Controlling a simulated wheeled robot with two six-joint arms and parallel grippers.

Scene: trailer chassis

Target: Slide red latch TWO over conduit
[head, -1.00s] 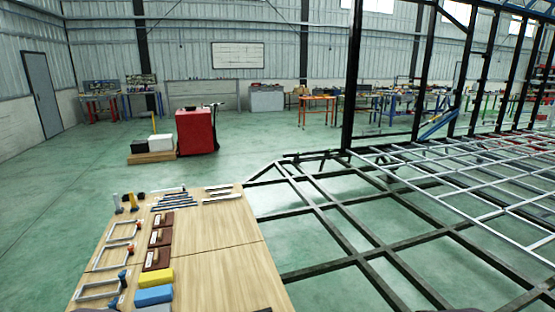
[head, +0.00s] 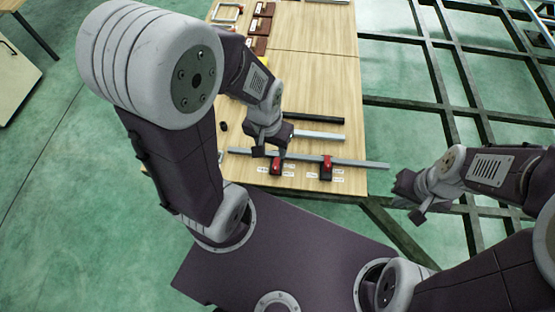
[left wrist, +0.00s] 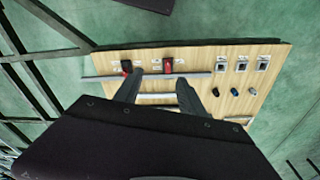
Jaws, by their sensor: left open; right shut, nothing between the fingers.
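Two red latches on dark bases sit near the table's front edge, a left one (head: 276,167) and a right one (head: 326,169). Their labels are too small to read, so I cannot tell which is TWO. A long grey conduit (head: 360,163) lies across the table along the latches. My left gripper (head: 266,150) is open above the conduit near the left latch. In the left wrist view its fingers (left wrist: 159,80) spread below one red latch (left wrist: 168,66); the other latch (left wrist: 127,67) is further left. My right gripper (head: 408,202) is shut and empty, right of the table.
The wooden table (head: 320,80) also carries a black bar (head: 315,120) and a light bar (head: 320,135) behind the conduit. Several small plugs (left wrist: 235,91) show in the left wrist view. A dark chassis frame (head: 440,80) stands to the right.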

